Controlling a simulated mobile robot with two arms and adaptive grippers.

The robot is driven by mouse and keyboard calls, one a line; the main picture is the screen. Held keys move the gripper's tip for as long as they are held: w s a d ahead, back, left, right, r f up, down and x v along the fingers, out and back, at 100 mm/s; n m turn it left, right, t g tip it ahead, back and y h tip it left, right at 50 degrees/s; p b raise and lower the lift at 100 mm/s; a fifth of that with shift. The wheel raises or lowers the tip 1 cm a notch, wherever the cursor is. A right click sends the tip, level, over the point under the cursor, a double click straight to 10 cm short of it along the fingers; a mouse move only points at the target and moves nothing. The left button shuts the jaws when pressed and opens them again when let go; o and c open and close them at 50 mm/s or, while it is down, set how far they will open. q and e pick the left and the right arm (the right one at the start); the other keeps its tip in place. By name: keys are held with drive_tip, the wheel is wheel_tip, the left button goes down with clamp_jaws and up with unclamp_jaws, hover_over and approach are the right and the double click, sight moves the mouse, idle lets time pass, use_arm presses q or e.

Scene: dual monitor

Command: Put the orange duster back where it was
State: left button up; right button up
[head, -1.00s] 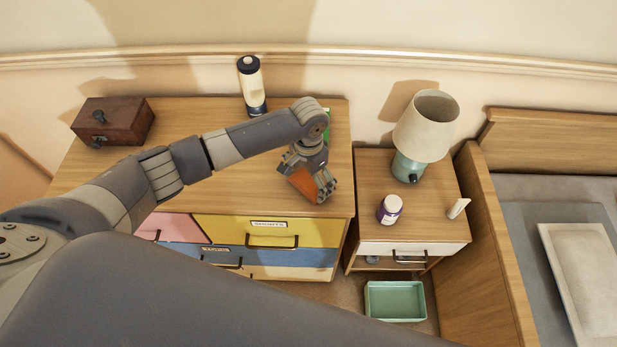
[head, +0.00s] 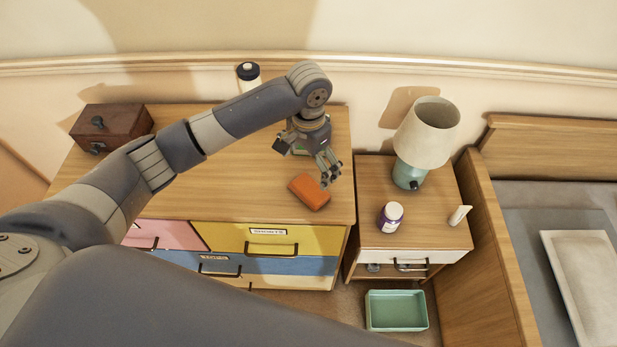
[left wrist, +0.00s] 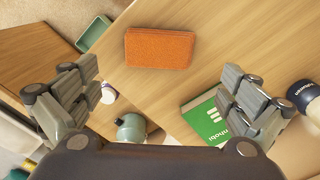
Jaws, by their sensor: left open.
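The orange duster (head: 309,192) lies flat on the dresser top, near its front right part. It also shows whole in the left wrist view (left wrist: 159,48), lying beyond the fingertips. My left gripper (head: 328,170) is above the dresser, just behind and to the right of the duster, and apart from it. In the left wrist view its fingers (left wrist: 160,92) are spread wide with nothing between them. My right gripper is in neither view.
A green box (left wrist: 210,118) is on the dresser, mostly hidden behind my gripper in the head view. A dark-capped bottle (head: 249,75), wooden box (head: 113,128), lamp (head: 427,130) and purple-white bottle (head: 390,216) stand nearby. A green bin (head: 396,310) is on the floor.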

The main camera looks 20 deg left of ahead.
use_arm(q)
drive_tip(key=shift+r, duration=1.35)
drive_tip(key=s+d+f+t+h, duration=0.1)
drive_tip(key=s+d+f+h, duration=0.1)
drive_tip(key=s+d+f, duration=0.3)
drive_tip(key=s+d+f+t+h, duration=0.1)
drive_tip(key=s+d+f, duration=0.15)
drive_tip(key=s, duration=0.45)
drive_tip(key=s+a+f+n+t+y, duration=0.1)
drive_tip(key=s+a+n+t+y, duration=0.2)
drive_tip(key=s+a, duration=1.05)
wheel_tip(320, 180, down, 27)
drive_tip(key=g+b, duration=0.2)
drive_tip(key=g, duration=0.1)
drive_tip(key=s+a+f+g+b, duration=0.1)
drive_tip(key=s+a+f, duration=0.1)
drive_tip(key=s+f, duration=1.5)
drive_tip(key=shift+s+a+f, duration=0.2)
drive_tip(key=shift+a+f, duration=0.1)
drive_tip(key=shift+f, duration=0.25)
